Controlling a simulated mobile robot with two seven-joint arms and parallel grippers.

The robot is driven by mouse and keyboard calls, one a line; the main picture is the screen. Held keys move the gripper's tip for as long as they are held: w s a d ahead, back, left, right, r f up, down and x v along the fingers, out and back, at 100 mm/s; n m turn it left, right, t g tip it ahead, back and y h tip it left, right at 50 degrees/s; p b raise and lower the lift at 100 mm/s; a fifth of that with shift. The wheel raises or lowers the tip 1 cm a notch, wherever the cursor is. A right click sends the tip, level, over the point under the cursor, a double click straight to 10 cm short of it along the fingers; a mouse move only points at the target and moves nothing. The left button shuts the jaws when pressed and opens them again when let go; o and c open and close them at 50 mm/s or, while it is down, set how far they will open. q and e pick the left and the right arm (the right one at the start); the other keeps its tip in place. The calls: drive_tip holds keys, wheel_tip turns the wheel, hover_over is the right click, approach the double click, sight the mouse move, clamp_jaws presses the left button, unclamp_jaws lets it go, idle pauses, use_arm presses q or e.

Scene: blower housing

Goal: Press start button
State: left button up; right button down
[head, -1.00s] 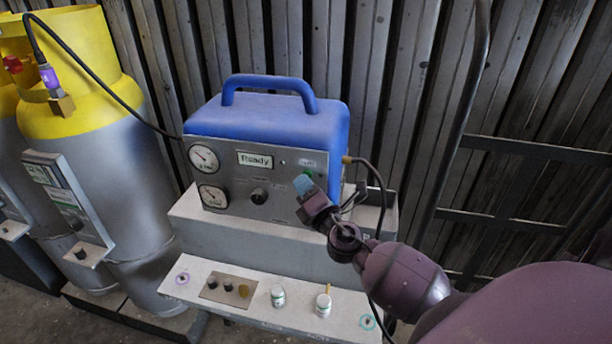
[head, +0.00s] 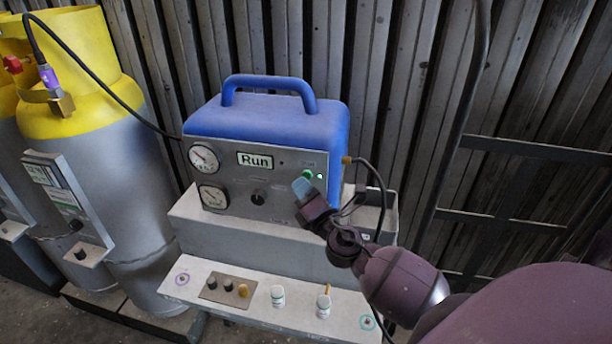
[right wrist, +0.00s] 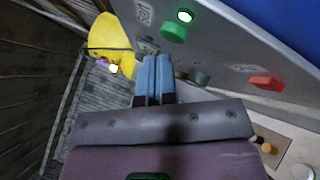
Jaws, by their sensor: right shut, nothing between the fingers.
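The blue-topped machine (head: 265,125) stands on a grey cart, and its panel display (head: 255,160) reads "Run". The green start button (head: 307,174) is on the panel's upper right, with a lit green lamp (head: 320,176) beside it. In the right wrist view the button (right wrist: 174,33) and the glowing lamp (right wrist: 185,15) show clearly. My right gripper (head: 302,187), with pale blue fingertips, is shut and empty, just below the button. In the right wrist view its fingertips (right wrist: 153,66) look apart from the button. My left gripper is out of view.
A hose runs from the machine's right side near my arm. The cart shelf (head: 225,313) holds small knobs and two white containers. Yellow-topped cylinders (head: 90,110) stand at left.

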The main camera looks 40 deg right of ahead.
drive_tip(key=s+a, duration=0.4)
drive_tip(key=shift+a, duration=0.3)
idle(1.1)
drive_tip(key=s+a+f+m+g, duration=0.1)
drive_tip(key=s+f+m+g, duration=0.3)
drive_tip(key=s+f+m, duration=0.5)
drive_tip(key=s+a+f+m+g+y, duration=0.1)
drive_tip(key=s+f+m+g, duration=0.4)
drive_tip(key=f+m, duration=0.8)
drive_tip(key=s, duration=0.3)
drive_tip(key=shift+s+f+y, duration=0.15)
drive_tip(key=shift+s+y, duration=0.15)
drive_tip(key=shift+s, duration=0.05)
